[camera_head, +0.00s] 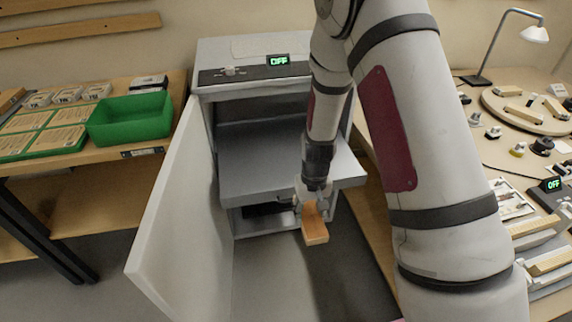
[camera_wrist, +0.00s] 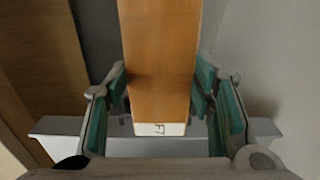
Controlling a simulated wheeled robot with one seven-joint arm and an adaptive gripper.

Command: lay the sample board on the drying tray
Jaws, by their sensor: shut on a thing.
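The sample board (camera_head: 315,232) is a plain orange-brown wooden block held in my gripper (camera_head: 311,203). In the wrist view the board (camera_wrist: 159,60) runs lengthwise between the green-padded fingers, with a small marked white label at its near end. The fingers are shut on its sides. The grey tray (camera_head: 262,178) juts from the open cabinet, and I take it as the drying tray. In the head view my gripper and the board are at the tray's front edge, with the board's free end reaching in front of it. My arm hides part of the tray's right side.
The white cabinet door (camera_head: 170,205) stands open on the left. The cabinet (camera_head: 245,48) has a display reading OFF. A green bin (camera_head: 131,120) and green trays of boards (camera_head: 28,143) stand on the left bench. The right bench (camera_head: 475,150) is cluttered.

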